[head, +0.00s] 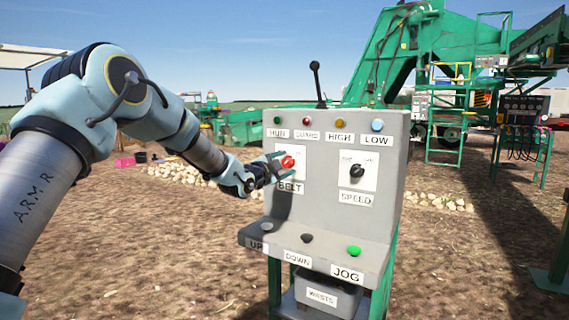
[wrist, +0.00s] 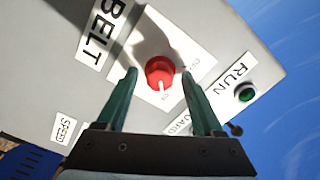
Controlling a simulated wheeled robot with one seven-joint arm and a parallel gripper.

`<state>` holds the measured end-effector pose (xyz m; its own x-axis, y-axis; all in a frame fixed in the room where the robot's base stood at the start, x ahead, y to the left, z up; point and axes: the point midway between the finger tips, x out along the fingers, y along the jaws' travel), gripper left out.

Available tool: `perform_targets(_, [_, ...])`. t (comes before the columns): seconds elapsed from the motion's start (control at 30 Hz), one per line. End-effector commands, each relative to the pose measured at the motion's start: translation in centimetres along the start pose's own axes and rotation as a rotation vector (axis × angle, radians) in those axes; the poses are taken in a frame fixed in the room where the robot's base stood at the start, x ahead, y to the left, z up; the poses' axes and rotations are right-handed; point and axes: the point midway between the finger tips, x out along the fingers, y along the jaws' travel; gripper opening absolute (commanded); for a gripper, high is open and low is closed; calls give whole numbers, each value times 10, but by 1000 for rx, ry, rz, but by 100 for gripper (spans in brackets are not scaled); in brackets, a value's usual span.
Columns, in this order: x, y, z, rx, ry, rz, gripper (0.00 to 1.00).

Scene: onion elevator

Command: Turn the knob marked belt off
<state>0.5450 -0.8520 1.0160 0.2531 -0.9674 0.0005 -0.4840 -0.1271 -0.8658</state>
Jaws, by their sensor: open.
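The red BELT knob (head: 287,162) sits on a white plate at the upper left of the grey control panel (head: 325,225). In the wrist view the red knob (wrist: 160,72) shows a white pointer line, with small lettering on the plate around it that is hard to read. My gripper (head: 280,163) is at the knob in the head view. In the wrist view its green fingers (wrist: 160,78) are apart, one on each side of the knob, with gaps visible. Whether the fingertips reach the knob's depth is unclear.
The black SPEED knob (head: 357,171) is to the right. Indicator lamps labelled RUN, GUARD, HIGH and LOW line the top; a black lever (head: 317,84) rises behind. The lower ledge carries UP, DOWN and a green JOG button (head: 354,251). Green machinery (head: 400,50) stands behind.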

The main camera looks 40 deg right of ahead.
Motion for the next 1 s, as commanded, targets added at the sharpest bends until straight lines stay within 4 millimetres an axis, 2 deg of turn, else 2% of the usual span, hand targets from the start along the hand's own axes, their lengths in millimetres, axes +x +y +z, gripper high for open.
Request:
perform_targets(0.23, [0,0,0,0,0,0,66])
perform_targets(0.8, [0,0,1,0,-1,1,2])
perform_targets(1.0, [0,0,1,0,-1,1,0])
